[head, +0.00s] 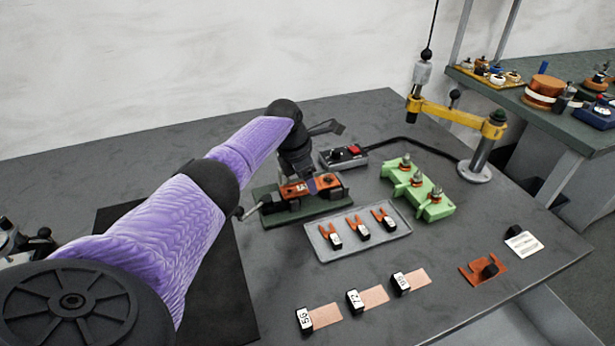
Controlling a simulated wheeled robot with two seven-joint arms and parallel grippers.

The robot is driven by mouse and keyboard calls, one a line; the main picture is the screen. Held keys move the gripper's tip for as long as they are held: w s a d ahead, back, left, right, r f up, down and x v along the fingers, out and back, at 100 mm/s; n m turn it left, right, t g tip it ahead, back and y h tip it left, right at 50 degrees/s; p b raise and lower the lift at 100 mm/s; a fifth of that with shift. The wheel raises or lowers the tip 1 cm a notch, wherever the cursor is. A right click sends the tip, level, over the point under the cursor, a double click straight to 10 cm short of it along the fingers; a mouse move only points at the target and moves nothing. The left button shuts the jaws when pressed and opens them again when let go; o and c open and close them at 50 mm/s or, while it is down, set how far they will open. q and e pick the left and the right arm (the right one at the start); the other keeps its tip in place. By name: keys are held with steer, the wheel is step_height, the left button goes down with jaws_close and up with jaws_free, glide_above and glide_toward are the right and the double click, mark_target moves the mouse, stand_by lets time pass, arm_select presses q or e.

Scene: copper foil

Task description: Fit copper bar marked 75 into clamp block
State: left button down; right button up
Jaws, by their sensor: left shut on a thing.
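My left gripper (308,181) reaches down over a dark clamp block on a green base (312,210). It is shut on an orange copper bar (326,182) lying along the top of the block. A small pale mark shows on the bar's left part, too small to read surely. The gripper partly covers the bar, so I cannot tell whether it is fully seated. Three flat copper strips with black-and-white number tags lie in front: a left one (326,315), a middle one (375,296) and a right one (417,278). My right gripper is not in view.
A grey tray (388,241) holds three forked copper pieces. A green block with several posts (420,188) stands behind it. A shelf bench (556,115) stands back right.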

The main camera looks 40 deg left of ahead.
arm_select(q)
steer(key=shift+f, duration=0.3)
stand_by(0.6)
steer(key=shift+c, duration=2)
jaws_free()
steer(key=shift+r, duration=0.1)
steer(key=shift+r+p, duration=1.45)
steer(key=shift+p, duration=0.3)
steer(key=o, duration=0.4)
